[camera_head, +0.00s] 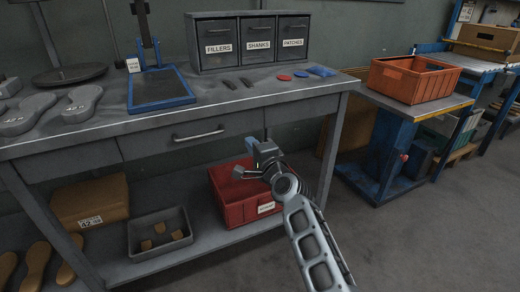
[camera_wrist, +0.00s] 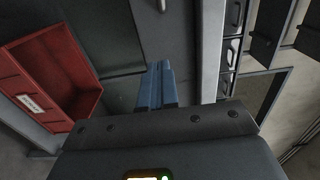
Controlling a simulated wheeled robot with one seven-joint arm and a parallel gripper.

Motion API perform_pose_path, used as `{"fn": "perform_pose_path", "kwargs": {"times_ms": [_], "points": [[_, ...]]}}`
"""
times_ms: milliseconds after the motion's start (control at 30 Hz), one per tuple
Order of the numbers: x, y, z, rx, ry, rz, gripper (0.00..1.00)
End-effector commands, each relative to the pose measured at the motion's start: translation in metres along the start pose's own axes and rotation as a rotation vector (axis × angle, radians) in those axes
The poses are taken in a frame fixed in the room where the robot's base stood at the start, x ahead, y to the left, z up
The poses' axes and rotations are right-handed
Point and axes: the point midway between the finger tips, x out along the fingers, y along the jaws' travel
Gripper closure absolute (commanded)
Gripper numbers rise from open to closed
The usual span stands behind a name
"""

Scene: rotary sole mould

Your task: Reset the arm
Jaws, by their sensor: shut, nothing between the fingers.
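My gripper (camera_head: 246,173) is in front of the workbench in the head view, below the drawer front and near the red bin on the lower shelf. In the wrist view my gripper's blue fingers (camera_wrist: 156,86) are together with nothing between them. My arm reaches up from the bottom of the head view and bends at the wrist, hiding part of the red bin (camera_head: 230,203). The red bin also shows at the left of the wrist view (camera_wrist: 60,66). I cannot tell the exact gap between my gripper and the bench.
The workbench (camera_head: 250,108) carries a labelled drawer cabinet (camera_head: 250,42), a blue-based press (camera_head: 160,88), grey soles and small pieces. Its lower shelf holds a grey tray (camera_head: 160,238) and a brown box (camera_head: 90,202). An orange crate (camera_head: 414,80) stands on a blue stand at right. Floor at lower right is clear.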

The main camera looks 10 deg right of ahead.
Motion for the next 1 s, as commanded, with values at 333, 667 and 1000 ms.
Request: {"fn": "perform_pose_path", "kwargs": {"times_ms": [333, 667, 1000], "points": [[-0.043, -0.001, 0.0, 0.0, 0.0, -0.001, 1.0], [-0.114, 0.055, -0.016, -0.164, 0.051, 0.056, 1.0], [-0.273, 0.123, -0.03, -0.536, 0.117, 0.17, 1.0]]}}
